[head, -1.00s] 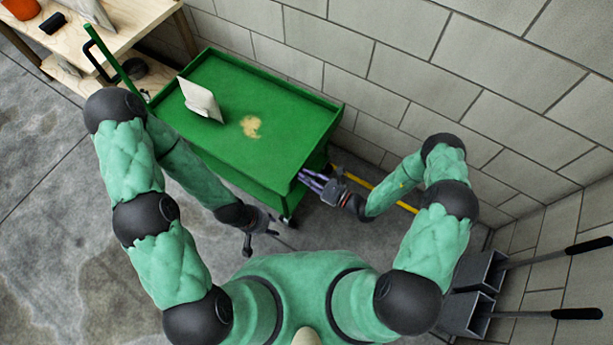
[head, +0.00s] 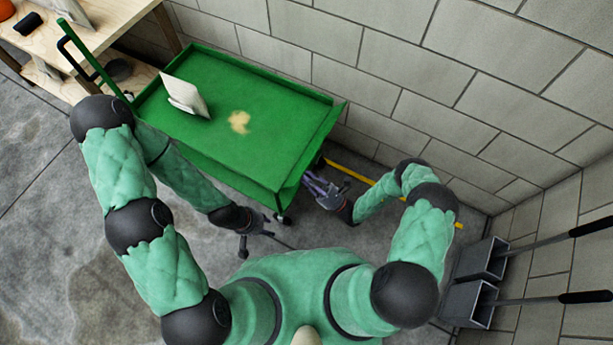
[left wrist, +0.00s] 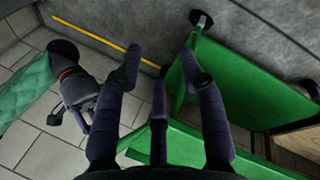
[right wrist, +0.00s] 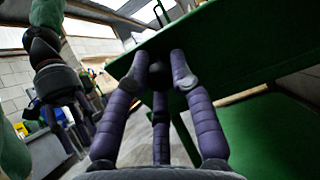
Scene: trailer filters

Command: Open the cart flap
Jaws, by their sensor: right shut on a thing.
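The green cart (head: 195,135) stands against the block wall, with a sack-like white item (head: 185,95) and a tan patch on its top. Its flap (head: 318,143) is the green panel at the right end, tilted outward from the tray. My right gripper (head: 318,184) is at the flap's lower outer edge. In the right wrist view its fingers (right wrist: 160,65) are closed on the edge of the green panel (right wrist: 225,40). My left gripper (head: 258,230) is beside the cart's near side, apart from it. In the left wrist view its fingers (left wrist: 160,65) are spread and empty.
A wooden workbench (head: 95,45) stands beyond the cart's handle (head: 90,65). Two grey long-handled dustpans (head: 480,260) stand at the right wall. A yellow floor line (head: 350,172) runs near the wall. The floor at left is clear.

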